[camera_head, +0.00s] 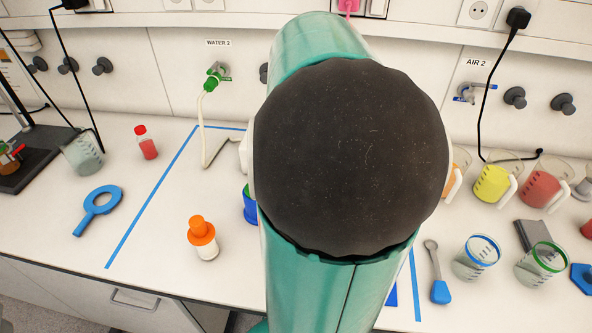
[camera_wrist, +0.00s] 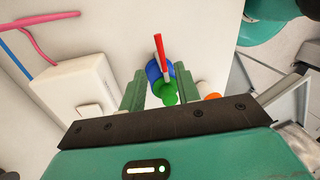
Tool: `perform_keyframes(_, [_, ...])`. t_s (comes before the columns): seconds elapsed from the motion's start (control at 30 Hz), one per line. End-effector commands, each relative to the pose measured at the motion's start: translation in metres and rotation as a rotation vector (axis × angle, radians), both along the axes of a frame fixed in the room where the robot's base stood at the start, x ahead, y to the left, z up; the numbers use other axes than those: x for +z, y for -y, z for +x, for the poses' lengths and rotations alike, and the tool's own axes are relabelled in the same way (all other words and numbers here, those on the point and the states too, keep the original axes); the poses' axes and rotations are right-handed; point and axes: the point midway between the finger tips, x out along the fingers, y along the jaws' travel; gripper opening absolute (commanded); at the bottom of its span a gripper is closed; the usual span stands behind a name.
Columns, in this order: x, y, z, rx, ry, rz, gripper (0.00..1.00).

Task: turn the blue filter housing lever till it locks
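The blue filter housing (camera_head: 250,208) stands on the bench, mostly hidden behind my arm in the head view, with a bit of green at its top. In the wrist view the blue housing (camera_wrist: 152,70) shows beyond my fingers, with a green part (camera_wrist: 166,93) nearer the camera. The head view hides my gripper.
An orange-capped bottle (camera_head: 203,240) stands close left of my arm; its orange also shows in the wrist view (camera_wrist: 211,97). Beakers (camera_head: 476,257) and jugs (camera_head: 492,185) crowd the right.

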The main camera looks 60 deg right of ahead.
Motion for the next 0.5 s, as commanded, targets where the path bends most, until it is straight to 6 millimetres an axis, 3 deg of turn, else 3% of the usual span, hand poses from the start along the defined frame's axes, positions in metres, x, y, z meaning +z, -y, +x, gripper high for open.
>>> perform_keyframes(0.2, [0.045, 0.008, 0.005, 0.000, 0.001, -0.003, 0.32])
perform_keyframes(0.5, [0.066, 0.011, 0.006, 0.000, -0.001, 0.000, 0.32])
